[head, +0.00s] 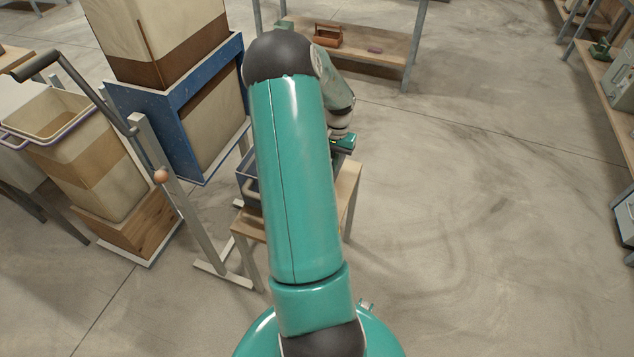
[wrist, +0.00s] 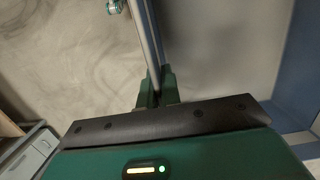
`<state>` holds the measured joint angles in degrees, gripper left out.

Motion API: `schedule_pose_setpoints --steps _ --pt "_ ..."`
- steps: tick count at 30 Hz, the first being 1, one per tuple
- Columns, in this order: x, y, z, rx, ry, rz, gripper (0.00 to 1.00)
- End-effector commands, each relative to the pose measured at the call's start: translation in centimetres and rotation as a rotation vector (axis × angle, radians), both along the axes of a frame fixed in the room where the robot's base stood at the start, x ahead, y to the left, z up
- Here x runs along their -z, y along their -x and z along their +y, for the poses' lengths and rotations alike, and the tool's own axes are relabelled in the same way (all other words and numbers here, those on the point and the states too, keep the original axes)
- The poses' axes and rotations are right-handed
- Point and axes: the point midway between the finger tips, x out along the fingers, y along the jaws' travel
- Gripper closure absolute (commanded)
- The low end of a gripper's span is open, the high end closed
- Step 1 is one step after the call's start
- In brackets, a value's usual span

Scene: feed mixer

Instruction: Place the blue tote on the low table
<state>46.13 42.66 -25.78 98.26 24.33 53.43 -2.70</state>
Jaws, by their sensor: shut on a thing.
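The blue tote (head: 247,182) is mostly hidden behind my arm in the head view; a dark blue side shows at the left of the arm. It appears to be at the low table (head: 343,190), which has a pale wooden top; whether its base touches the top is hidden. My gripper's fingers are hidden in the head view; its green body shows just right of the arm, above the table. In the wrist view my gripper (wrist: 157,88) is shut on a thin grey bar, seemingly the tote's handle. A blue wall shows at the right there.
A blue-framed machine with a tall beige hopper (head: 160,35) stands close left of the table. A lever stand (head: 165,180) and a beige bin (head: 85,150) are further left. A shelf (head: 365,45) stands behind. The floor at right is clear.

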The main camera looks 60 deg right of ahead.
Motion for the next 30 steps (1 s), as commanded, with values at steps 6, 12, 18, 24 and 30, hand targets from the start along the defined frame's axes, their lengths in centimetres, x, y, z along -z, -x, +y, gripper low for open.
schedule_pose_setpoints --steps 6,12,18,24,30 --pt "3.2 0.3 -0.2 0.003 0.001 0.000 1.00" --pt "5.0 0.3 -0.2 0.003 0.000 0.001 1.00" --pt "7.3 0.1 -0.2 0.003 0.001 0.000 1.00" --pt "7.2 -0.1 -0.2 0.002 0.003 0.000 1.00" --pt "7.6 -0.1 -0.2 0.003 0.002 0.001 0.89"
